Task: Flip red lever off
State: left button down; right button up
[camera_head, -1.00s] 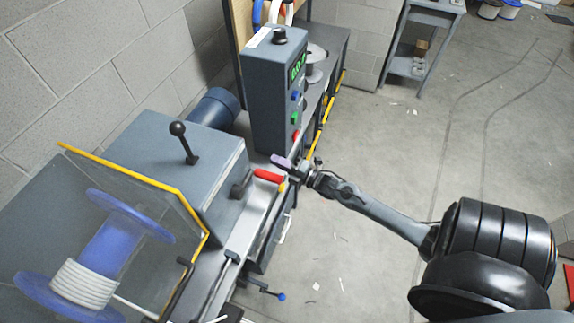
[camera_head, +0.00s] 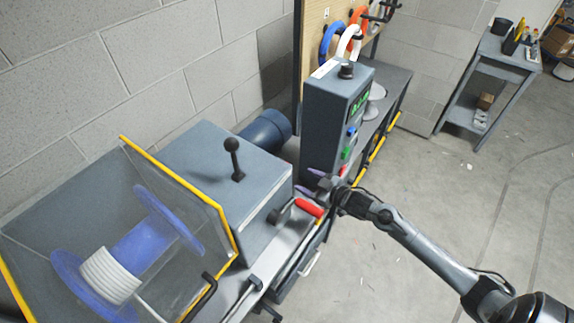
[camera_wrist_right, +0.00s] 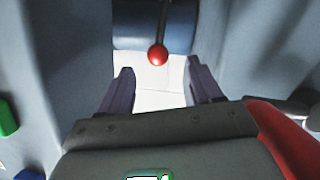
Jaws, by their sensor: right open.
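A lever with a red grip (camera_head: 309,207) sticks out from the front of the grey machine housing (camera_head: 222,165). A red part (camera_wrist_right: 285,140), apparently the same grip, shows close at the right of the wrist view. A thin lever with a red ball end (camera_wrist_right: 157,54) hangs ahead, between and beyond the fingertips; I cannot pick it out in the head view. My right gripper (camera_head: 318,184) is at the gap between the housing and the control box. Its purple fingers (camera_wrist_right: 159,88) are open and empty, apart from the ball. My left gripper is not in view.
The control box (camera_head: 335,115), with several coloured buttons, stands close beside the right gripper. A black-knobbed lever (camera_head: 234,160) rises from the housing. A clear yellow-edged guard (camera_head: 180,190) covers the blue spool at left. Open floor lies at right.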

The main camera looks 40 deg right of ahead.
jog(key=w+m, duration=0.2)
jog(key=w, duration=0.1)
jog(key=w+f+m+b, duration=0.1)
jog(key=w, duration=0.3)
jog(key=w+a+m+g, duration=0.1)
jog(key=w+m, duration=0.1)
jog(key=w, duration=0.2)
jog(key=shift+w+a+f+m+h+b, duration=0.1)
jog(key=shift+w+f+m+h+b, duration=0.1)
jog(key=shift+f+m+h+b, duration=0.15)
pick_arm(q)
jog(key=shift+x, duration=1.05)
pick_arm(e)
jog(key=shift+w+f, duration=0.1)
jog(key=shift+w, duration=0.35)
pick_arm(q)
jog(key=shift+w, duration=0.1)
pick_arm(e)
jog(key=c, duration=1)
grip_shut()
